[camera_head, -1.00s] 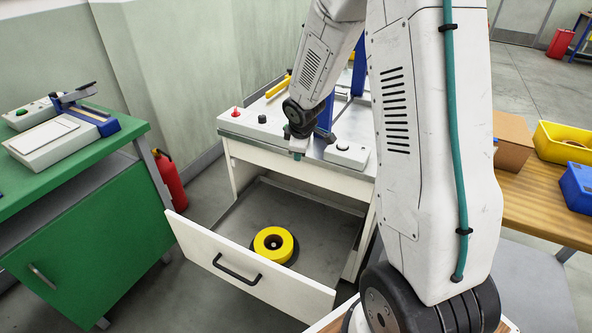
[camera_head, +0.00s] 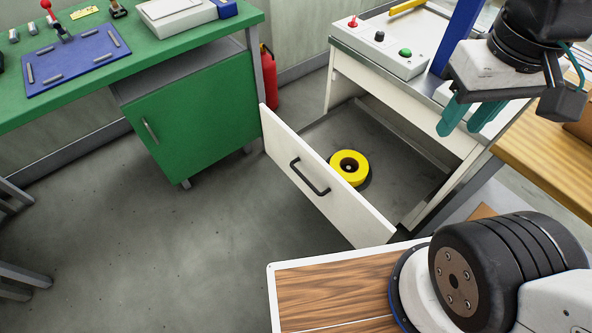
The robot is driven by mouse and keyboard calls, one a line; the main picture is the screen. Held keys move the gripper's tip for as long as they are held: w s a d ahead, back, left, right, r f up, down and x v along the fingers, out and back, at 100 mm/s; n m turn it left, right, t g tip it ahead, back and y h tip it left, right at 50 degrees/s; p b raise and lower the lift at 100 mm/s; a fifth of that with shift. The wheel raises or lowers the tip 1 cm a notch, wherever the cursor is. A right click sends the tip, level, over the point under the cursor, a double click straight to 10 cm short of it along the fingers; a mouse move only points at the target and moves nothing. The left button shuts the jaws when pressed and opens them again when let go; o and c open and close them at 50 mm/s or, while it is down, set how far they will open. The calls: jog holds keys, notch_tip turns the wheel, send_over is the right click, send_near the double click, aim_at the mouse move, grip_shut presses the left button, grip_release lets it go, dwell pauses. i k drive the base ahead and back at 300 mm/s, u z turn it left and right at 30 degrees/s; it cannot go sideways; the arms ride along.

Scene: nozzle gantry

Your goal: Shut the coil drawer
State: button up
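The coil drawer (camera_head: 345,205) is pulled far out of the white cabinet (camera_head: 400,105). Its white front panel carries a black bar handle (camera_head: 309,177) facing the lower left. A yellow coil (camera_head: 349,168) with a dark centre lies on the grey drawer floor, near the front panel. My gripper (camera_head: 468,122) is at the upper right, with two teal fingers pointing down and a gap between them. It is open and empty, appearing above the right side of the cabinet, apart from the drawer front and handle.
A green workbench (camera_head: 195,100) with a blue mat (camera_head: 75,60) stands to the left. A red extinguisher (camera_head: 269,80) is behind the drawer's left end. A wooden table (camera_head: 560,150) is at the right. The grey floor before the drawer is clear at the left.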

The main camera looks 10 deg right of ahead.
aim_at(402, 173)
jog(key=u, duration=2.6)
jog(key=i, duration=0.65)
jog(key=z, duration=2.75)
